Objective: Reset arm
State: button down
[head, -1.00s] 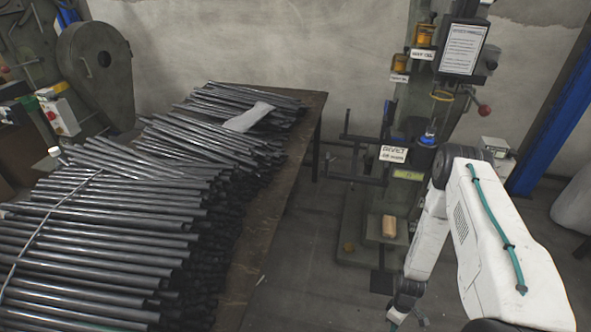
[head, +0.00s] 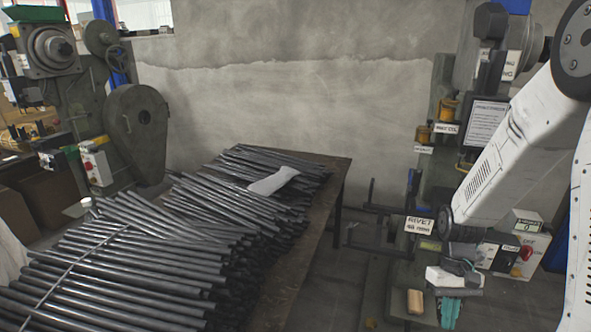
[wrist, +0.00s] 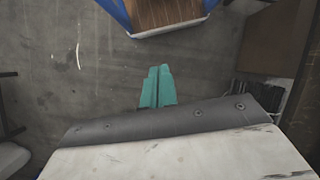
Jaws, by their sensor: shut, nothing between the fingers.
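My gripper (head: 449,312) has teal fingers and shows at the lower right of the head view, at the end of my white arm, in front of the rivet press (head: 446,105). In the wrist view the two teal fingers (wrist: 158,88) lie side by side, shut, with nothing between them. They hang over bare grey floor. The arm is raised and bent, and its upper part runs out of the right edge of the head view.
A table (head: 318,215) piled with dark metal rods (head: 150,250) fills the left and middle; a pale cloth (head: 273,181) lies on the rods. Another machine (head: 135,125) stands at the back left. A control box (head: 522,255) with a red button is behind my arm.

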jog(key=s+a+r+t, duration=0.2)
jog(key=s+r, duration=0.3)
jog(key=r, duration=0.3)
jog(key=s+a+r+t, duration=0.2)
jog(key=s+r, duration=0.3)
jog(key=r, duration=0.3)
jog(key=s+a+r+t+h, duration=0.1)
jog(key=s+a+r, duration=0.3)
jog(key=r, duration=0.5)
jog(key=shift+s+t, duration=0.7)
jog(key=shift+s, duration=0.15)
